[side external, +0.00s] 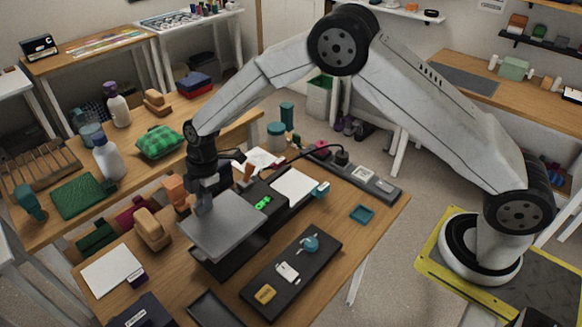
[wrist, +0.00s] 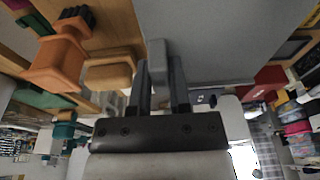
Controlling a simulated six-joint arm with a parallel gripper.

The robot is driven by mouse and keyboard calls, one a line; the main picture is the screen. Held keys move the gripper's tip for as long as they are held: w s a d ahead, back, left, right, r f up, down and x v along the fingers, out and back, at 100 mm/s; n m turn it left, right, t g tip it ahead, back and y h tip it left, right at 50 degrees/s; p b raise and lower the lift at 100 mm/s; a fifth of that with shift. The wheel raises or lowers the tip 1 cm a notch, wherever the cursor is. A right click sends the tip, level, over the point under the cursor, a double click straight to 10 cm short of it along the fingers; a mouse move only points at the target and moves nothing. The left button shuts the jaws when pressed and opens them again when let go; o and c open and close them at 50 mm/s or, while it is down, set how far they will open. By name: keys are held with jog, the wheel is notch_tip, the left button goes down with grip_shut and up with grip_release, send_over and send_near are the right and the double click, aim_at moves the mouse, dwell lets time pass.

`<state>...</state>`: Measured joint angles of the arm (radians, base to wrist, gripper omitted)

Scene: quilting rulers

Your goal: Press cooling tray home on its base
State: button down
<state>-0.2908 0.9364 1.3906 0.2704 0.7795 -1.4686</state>
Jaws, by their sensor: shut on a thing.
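The cooling tray (side external: 224,226) is a flat grey plate, level or nearly so, in the middle of the side external view. In the wrist view the grey tray (wrist: 225,45) fills the top centre and right. My gripper (side external: 203,204) is at the tray's far left edge; in the wrist view its two fingers (wrist: 160,75) are closed on a small grey tab at that edge. A dark base (side external: 229,264) shows under the tray's near side, mostly hidden. The tray appears to sit above it; I cannot tell whether they touch at the back.
A black slab (side external: 275,290) with small yellow, white and teal items lies to the right. A dark device with green lights (side external: 263,203) is behind the tray. Tan and orange blocks (side external: 152,230) stand close on the left. A small teal dish (side external: 362,214) is farther right.

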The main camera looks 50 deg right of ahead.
aim_at(208, 215)
jog(key=shift+f, duration=2.8)
jog(key=shift+f, duration=1.05)
dwell(0.3)
jog(key=shift+c, duration=2.4)
grip_release()
jog(key=shift+r, duration=0.1)
jog(key=shift+d+r, duration=0.25)
jog(key=shift+r, duration=1)
jog(key=shift+d+r, duration=0.25)
jog(key=shift+r, duration=0.95)
jog(key=shift+d+r, duration=0.25)
jog(key=shift+r, duration=1)
